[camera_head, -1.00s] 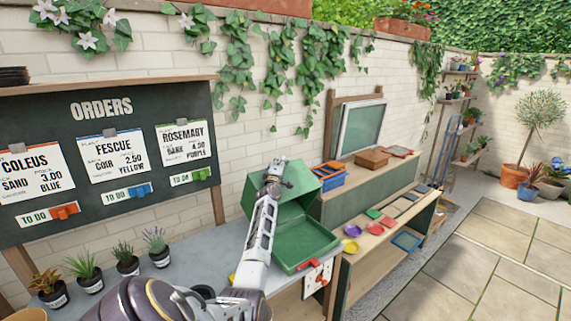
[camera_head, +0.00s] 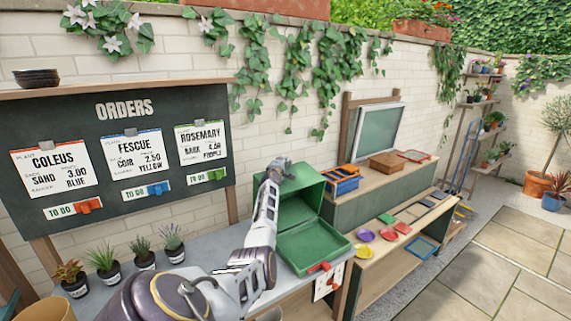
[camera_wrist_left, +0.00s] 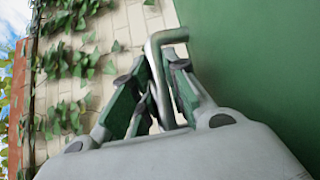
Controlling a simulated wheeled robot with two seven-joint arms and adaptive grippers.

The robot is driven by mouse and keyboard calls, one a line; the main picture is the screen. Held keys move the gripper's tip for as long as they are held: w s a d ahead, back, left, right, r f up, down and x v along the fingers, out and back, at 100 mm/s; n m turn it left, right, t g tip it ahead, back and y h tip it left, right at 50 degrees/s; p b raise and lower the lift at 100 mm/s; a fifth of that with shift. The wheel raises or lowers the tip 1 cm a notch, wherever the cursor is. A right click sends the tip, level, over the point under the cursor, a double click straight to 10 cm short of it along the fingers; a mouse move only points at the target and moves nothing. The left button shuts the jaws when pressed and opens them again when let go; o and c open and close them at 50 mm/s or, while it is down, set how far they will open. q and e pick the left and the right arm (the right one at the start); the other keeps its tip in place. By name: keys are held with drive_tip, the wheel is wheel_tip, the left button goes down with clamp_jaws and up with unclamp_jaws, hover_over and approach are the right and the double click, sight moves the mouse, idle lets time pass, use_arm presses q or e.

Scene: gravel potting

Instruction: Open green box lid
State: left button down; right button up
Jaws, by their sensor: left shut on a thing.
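The green box (camera_head: 311,243) stands on the grey bench with its lid (camera_head: 301,192) raised steeply at the back, so its inside shows and looks empty. My left gripper (camera_head: 281,168) is at the top left edge of the raised lid. In the left wrist view my left gripper (camera_wrist_left: 154,92) is shut on a bent metal handle (camera_wrist_left: 157,52). The lid's green face (camera_wrist_left: 257,60) fills the right of that view. My right gripper is not in view.
Several small potted plants (camera_head: 143,253) stand on the bench to the left. An order board (camera_head: 117,165) rises behind them. A shelf unit with coloured dishes (camera_head: 365,235) and a blue crate (camera_head: 342,184) is to the right.

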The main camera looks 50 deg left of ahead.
use_arm(q)
drive_tip(key=shift+a+f, duration=0.25)
drive_tip(key=shift+a, duration=0.25)
drive_tip(key=c, duration=1.7)
unclamp_jaws()
drive_tip(key=shift+r, duration=0.1)
